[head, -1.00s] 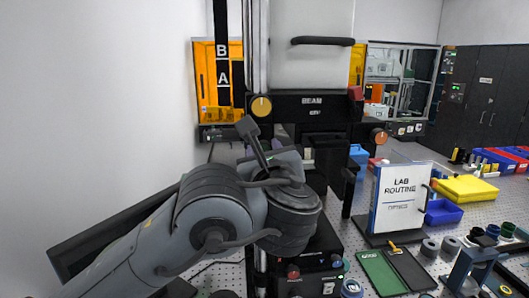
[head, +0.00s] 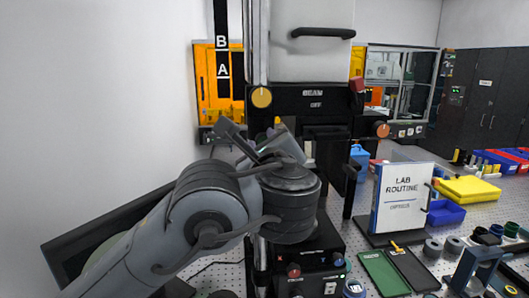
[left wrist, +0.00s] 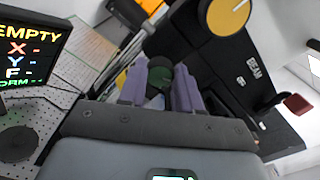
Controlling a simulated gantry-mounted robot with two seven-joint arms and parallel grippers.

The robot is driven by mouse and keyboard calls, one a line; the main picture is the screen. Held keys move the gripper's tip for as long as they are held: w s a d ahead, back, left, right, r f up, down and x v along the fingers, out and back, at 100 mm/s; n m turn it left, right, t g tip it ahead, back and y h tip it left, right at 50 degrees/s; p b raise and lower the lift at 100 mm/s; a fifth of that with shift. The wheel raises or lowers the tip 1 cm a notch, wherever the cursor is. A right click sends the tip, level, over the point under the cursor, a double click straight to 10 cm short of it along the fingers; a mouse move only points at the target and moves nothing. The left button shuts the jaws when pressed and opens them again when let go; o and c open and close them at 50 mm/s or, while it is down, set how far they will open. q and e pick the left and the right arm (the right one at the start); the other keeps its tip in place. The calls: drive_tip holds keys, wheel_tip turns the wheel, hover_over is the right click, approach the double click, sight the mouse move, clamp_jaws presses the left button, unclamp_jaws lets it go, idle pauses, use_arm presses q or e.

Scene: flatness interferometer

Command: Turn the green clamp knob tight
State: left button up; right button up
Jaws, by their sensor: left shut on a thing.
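The dark green clamp knob (left wrist: 160,72) shows at the centre of the left wrist view, between the two purple fingers of my left gripper (left wrist: 159,90). The gripper is shut on it, with one finger on each side. The fingers hide parts of its sides. In the head view my left gripper (head: 279,131) is mostly behind my own wrist, in front of the black instrument marked BEAM (head: 315,103). The green knob is hidden there. My right gripper is in neither view.
A yellow dial (head: 261,97) sits on the instrument, also large in the left wrist view (left wrist: 228,14). An orange knob (head: 382,130) is at right. A display reading EMPTY (left wrist: 30,45) is at left in the wrist view. A LAB ROUTINE sign (head: 403,197) stands on the perforated table.

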use_arm(q)
drive_tip(key=shift+n+b, duration=3.2)
drive_tip(key=shift+n, duration=3.2)
drive_tip(key=o, duration=1)
drive_tip(key=shift+o, duration=0.2)
drive_tip(key=s+d, duration=0.1)
drive_tip(key=s, duration=1)
drive_tip(key=shift+d, duration=0.15)
